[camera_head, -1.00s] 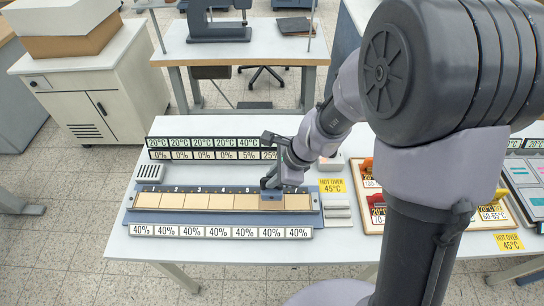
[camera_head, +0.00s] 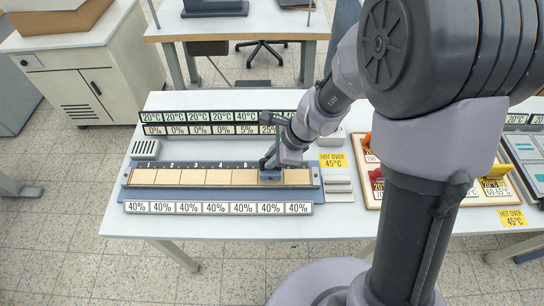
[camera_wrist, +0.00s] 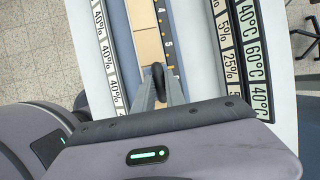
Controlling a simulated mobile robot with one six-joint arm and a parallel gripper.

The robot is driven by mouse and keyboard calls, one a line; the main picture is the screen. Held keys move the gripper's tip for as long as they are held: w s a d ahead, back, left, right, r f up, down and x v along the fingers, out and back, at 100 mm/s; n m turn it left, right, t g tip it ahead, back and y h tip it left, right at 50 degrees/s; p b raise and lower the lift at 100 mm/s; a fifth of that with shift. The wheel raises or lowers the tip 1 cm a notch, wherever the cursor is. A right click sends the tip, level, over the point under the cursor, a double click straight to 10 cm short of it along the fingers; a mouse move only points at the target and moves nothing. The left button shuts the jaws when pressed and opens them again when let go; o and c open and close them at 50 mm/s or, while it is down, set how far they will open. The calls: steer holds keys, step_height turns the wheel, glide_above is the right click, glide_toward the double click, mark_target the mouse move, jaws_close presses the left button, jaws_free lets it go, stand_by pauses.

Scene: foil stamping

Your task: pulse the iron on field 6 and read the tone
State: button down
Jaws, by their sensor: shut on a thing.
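The strip of tan fields (camera_head: 194,177) lies on a blue board (camera_head: 136,194) with printed numbers along its far edge. The iron (camera_head: 270,176), a small blue block, sits over the sixth field along, which it hides; a tan field (camera_head: 298,177) shows on its right. My gripper (camera_head: 272,163) is above the iron, its fingers shut around a dark handle that shows in the wrist view (camera_wrist: 158,78). I cannot tell whether the iron presses on the strip or hovers just over it. Any tone on the covered field is hidden.
A grey slotted box (camera_head: 145,149) stands at the left. A yellow hot sign (camera_head: 333,160) and a tool board (camera_head: 365,190) lie right.

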steer(key=shift+f+b, duration=0.45)
stand_by(1.1)
step_height(320, 180, up, 5)
steer(key=p, duration=0.4)
steer(key=shift+f, duration=0.2)
